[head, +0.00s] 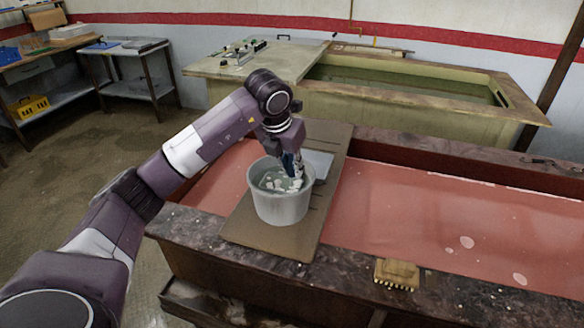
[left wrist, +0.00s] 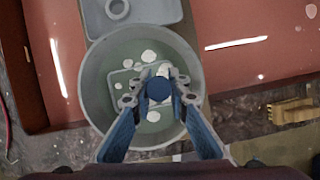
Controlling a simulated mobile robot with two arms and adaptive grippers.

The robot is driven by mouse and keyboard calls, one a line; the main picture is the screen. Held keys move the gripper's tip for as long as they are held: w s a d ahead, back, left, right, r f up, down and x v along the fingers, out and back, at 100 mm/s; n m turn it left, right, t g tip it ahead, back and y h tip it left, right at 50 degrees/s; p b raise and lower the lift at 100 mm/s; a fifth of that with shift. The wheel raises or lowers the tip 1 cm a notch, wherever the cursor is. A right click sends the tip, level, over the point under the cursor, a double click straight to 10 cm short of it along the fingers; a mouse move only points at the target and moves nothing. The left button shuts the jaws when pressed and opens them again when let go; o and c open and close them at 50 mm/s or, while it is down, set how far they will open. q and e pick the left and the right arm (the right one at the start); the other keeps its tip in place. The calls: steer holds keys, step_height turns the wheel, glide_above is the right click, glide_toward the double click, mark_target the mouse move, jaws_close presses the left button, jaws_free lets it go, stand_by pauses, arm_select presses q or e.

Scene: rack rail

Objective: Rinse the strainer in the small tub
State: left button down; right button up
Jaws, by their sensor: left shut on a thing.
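The small tub (head: 281,208) is a grey round bucket on a brown board that lies across the red vat. It holds greenish water with white patches of foam. My left gripper (head: 293,178) points down into the tub's mouth. In the left wrist view my left gripper (left wrist: 159,92) is shut on a dark blue round end (left wrist: 158,88), which looks like the strainer's handle seen end-on. The rest of the strainer is not clear; a pale outline shows in the water below. The tub (left wrist: 91,85) surrounds the fingertips there. My right gripper is not in view.
A light grey tray (head: 320,163) lies on the board (head: 240,226) behind the tub. A tan block (head: 397,273) sits on the vat's dark front rim (head: 340,268). A second vat (head: 400,110) stands behind. Side tables (head: 133,90) stand at the far left.

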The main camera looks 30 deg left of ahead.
arm_select(q)
steer(key=shift+f+b, duration=0.6)
steer(key=shift+f, duration=0.3)
steer(key=shift+r, duration=0.1)
steer(key=shift+r, duration=0.3)
steer(key=shift+r+p, duration=0.15)
steer(key=shift+p, duration=0.15)
stand_by(0.6)
steer(key=shift+r+p, duration=2.8)
steer(key=shift+r, duration=1.35)
steer(key=shift+f, duration=0.1)
